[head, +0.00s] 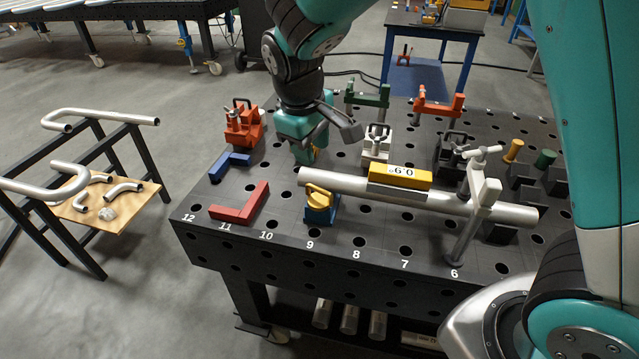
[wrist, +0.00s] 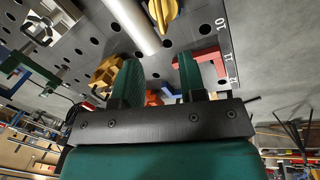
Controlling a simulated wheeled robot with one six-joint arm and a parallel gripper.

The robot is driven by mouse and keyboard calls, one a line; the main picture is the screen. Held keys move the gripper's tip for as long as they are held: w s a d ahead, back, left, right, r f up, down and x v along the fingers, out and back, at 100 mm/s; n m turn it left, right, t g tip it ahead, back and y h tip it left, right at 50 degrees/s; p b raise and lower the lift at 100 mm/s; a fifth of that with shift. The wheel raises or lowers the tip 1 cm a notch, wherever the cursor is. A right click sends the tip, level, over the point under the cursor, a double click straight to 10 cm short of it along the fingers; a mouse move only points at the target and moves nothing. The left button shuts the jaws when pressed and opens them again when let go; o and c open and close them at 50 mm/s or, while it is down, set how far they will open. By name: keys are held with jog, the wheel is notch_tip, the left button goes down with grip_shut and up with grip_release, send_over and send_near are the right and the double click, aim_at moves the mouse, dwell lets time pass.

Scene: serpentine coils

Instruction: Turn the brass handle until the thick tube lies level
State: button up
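The thick tube (head: 345,184) is a long grey pipe lying across the front of the black table. A yellow level (head: 402,177) sits on it; its small display looks like 0.9, perhaps upside down. The brass handle (head: 319,196) is on a blue support under the tube's left end. In the wrist view the handle (wrist: 163,14) is at the top edge, beside the tube (wrist: 133,25). A grey clamp (head: 482,200) stands around the tube's right part. My gripper (head: 311,158) is behind the tube's left end, apart from the handle. Its green fingers (wrist: 157,75) are spread and empty.
A red angle piece (head: 240,205) and a blue one (head: 229,163) lie left of the handle. Red (head: 243,124), white (head: 377,142) and black (head: 450,150) clamps stand farther back. A rack with bent pipes (head: 95,118) is off the table's left side. The front-left table edge is clear.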

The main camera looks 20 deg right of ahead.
aim_at(319, 189)
jog(key=f, duration=0.3)
jog(key=d+f, duration=0.1)
jog(key=f, duration=0.3)
jog(key=w+d+f+p, duration=0.1)
jog(key=f, duration=0.3)
jog(key=shift+w, duration=0.1)
grip_shut()
